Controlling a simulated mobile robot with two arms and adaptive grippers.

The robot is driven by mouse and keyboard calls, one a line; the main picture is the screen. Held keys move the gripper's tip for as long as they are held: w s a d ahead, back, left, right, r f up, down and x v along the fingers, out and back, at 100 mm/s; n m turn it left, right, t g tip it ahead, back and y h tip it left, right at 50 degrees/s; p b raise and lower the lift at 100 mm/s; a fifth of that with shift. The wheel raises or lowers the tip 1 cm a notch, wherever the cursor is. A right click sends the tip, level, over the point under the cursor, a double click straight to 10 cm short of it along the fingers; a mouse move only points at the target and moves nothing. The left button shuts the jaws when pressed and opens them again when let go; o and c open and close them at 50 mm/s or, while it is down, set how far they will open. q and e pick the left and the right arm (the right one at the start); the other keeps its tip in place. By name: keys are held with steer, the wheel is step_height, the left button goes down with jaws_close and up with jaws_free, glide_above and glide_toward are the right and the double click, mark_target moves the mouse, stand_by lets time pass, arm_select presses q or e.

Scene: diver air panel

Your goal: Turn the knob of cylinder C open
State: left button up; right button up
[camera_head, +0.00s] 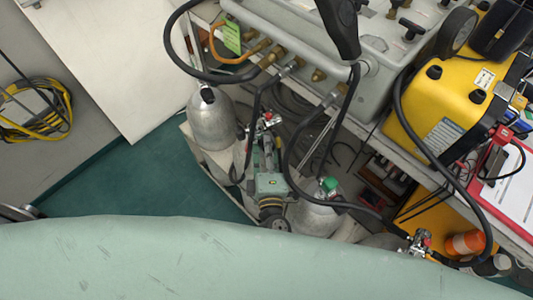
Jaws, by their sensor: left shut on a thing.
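My left gripper (267,143) is low among the cylinders below the bench, seen from above and behind. Its fingers point up the picture and are shut at a red and silver valve fitting (267,119); the part between the fingertips is mostly hidden, probably a cylinder knob. A grey cylinder (211,124) stands to the left of it. Another cylinder (315,218) with a green knob (328,184) stands to the lower right of it. I cannot read any cylinder letters, so I cannot tell which is C. My right gripper is not in view.
The grey air panel (300,28) and yellow case (447,108) sit above on the bench. Black hoses (287,150) loop close around the gripper. Another red-topped valve (420,241) is at lower right. Green floor (135,175) is clear on the left.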

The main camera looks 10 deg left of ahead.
arm_select(q)
steer(key=shift+r, duration=0.1)
stand_by(0.3)
steer(key=o, duration=1.1)
steer(key=v, duration=1.2)
